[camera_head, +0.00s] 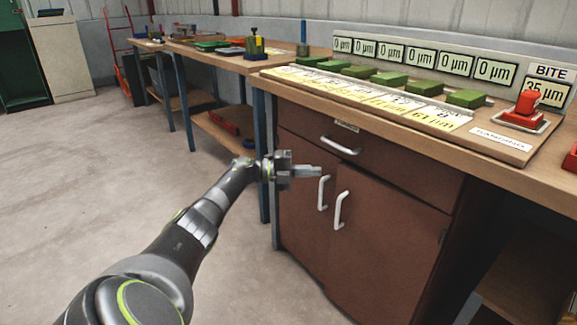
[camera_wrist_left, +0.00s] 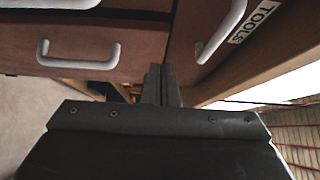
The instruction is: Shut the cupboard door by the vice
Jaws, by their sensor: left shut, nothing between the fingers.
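The brown cupboard stands under the near bench, with a left door (camera_head: 300,190) and a right door (camera_head: 385,235). Each door has a white upright handle; the left handle (camera_head: 323,193) is just beyond my fingertips. My left gripper (camera_head: 306,171) is shut and empty, in front of the left door's upper part. The left wrist view shows its closed fingers (camera_wrist_left: 161,85) close to the cupboard front; contact is unclear. My right gripper is out of view. I cannot surely pick out a vice.
A drawer (camera_head: 390,165) with a white handle lies above the doors. The bench top (camera_head: 510,160) overhangs it and carries green blocks, a display row and a red device (camera_head: 525,108). A second bench (camera_head: 215,60) stands further back. The floor (camera_head: 70,170) at left is clear.

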